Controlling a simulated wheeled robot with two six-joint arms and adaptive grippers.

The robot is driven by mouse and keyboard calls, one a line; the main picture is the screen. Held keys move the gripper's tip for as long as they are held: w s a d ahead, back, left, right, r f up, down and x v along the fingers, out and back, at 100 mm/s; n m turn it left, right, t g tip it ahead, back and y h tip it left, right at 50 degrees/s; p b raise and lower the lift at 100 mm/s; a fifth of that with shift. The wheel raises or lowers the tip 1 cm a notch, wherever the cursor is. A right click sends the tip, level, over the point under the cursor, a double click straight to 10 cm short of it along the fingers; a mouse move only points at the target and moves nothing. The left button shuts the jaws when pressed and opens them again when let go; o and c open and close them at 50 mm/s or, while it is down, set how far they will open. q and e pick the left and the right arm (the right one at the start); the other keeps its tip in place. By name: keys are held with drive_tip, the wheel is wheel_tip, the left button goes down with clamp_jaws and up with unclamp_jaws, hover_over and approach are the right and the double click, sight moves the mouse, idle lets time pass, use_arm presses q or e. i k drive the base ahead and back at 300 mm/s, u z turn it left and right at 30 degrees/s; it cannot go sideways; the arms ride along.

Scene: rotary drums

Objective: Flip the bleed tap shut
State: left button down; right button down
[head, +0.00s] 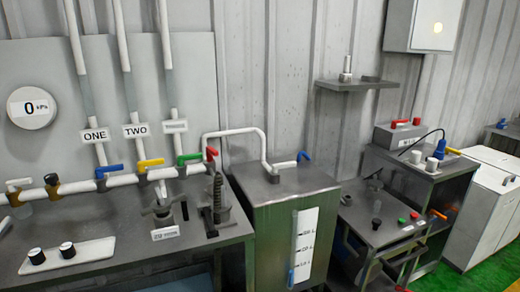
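No handle carries a readable "bleed" label, so I cannot tell which is the bleed tap. The white wall pipe has taps with a white handle (18,182) at the far left, a blue handle (109,170), a yellow handle (150,162), a green handle (189,157) and a red handle (212,152). The metal tank has a blue handle (304,156) on its top pipe and another blue handle (291,278) low on its front. The white, blue, yellow and green handles look roughly in line with the pipe; the red one looks tilted. Neither gripper is in view.
Dark fittings (217,200) and a plate with two black knobs (65,257) occupy that bench. The metal tank (275,200) stands beside it. A cart with buttons (385,237) is further right; green floor (468,274) shows beyond.

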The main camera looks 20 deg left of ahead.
sight(210, 152)
drive_tip(key=z, duration=0.25)
drive_tip(key=i, duration=0.75)
drive_tip(key=u, duration=0.6)
drive_tip(key=i, duration=0.6)
drive_tip(key=u, duration=0.45)
